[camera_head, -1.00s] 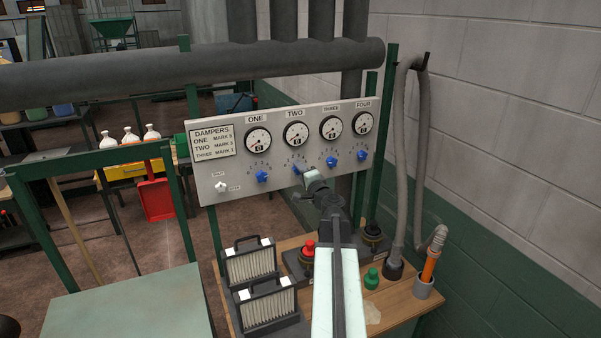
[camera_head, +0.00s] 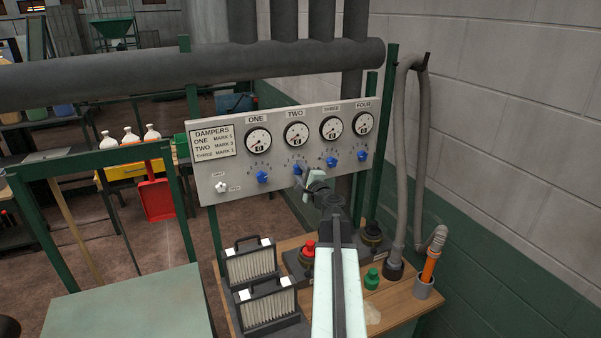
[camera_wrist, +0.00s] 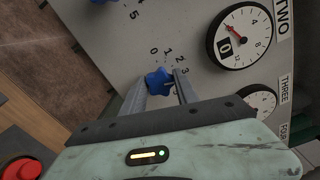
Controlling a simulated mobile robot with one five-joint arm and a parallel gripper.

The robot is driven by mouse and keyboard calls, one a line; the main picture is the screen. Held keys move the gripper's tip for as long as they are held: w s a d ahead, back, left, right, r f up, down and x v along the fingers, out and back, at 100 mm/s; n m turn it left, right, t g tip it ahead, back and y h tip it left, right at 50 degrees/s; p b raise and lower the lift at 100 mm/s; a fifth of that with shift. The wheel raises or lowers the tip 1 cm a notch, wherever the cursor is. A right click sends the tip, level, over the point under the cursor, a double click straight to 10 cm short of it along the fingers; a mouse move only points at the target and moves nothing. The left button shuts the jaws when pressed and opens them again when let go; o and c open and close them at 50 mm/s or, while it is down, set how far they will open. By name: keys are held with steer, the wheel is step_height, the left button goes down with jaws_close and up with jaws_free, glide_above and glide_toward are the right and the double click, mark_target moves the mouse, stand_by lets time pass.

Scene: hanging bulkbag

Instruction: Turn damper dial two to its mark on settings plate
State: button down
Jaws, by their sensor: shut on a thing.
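The blue damper dial two (camera_wrist: 158,82) is in the wrist view, below the gauge labelled TWO (camera_wrist: 241,36). My gripper (camera_wrist: 162,90) is shut on this dial, one finger on each side. In the head view the dial (camera_head: 297,169) is partly hidden behind my gripper (camera_head: 304,180). Numbers 0 to 3 and 5 show around the dials in the wrist view; part of dial two's scale is hidden by a finger. The settings plate (camera_head: 212,141) reads DAMPERS, ONE MARK 5, TWO, with a number that looks like 3, and THREE MARK 1.
Blue dials one (camera_head: 262,177), three (camera_head: 332,161) and four (camera_head: 362,155) sit on the same grey panel. A white switch (camera_head: 221,186) is at lower left. Below stand filter cartridges (camera_head: 267,305), a red button (camera_head: 309,247) and a green knob (camera_head: 372,278). A grey hose (camera_head: 424,160) hangs at right.

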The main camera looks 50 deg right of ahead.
steer(key=shift+f, duration=0.1)
steer(key=c, duration=0.9)
jaws_free()
steer(key=shift+s, duration=0.15)
steer(key=v, duration=0.7)
steer(key=shift+s+a, duration=0.1)
steer(key=shift+s, duration=0.2)
steer(key=shift+a, duration=0.1)
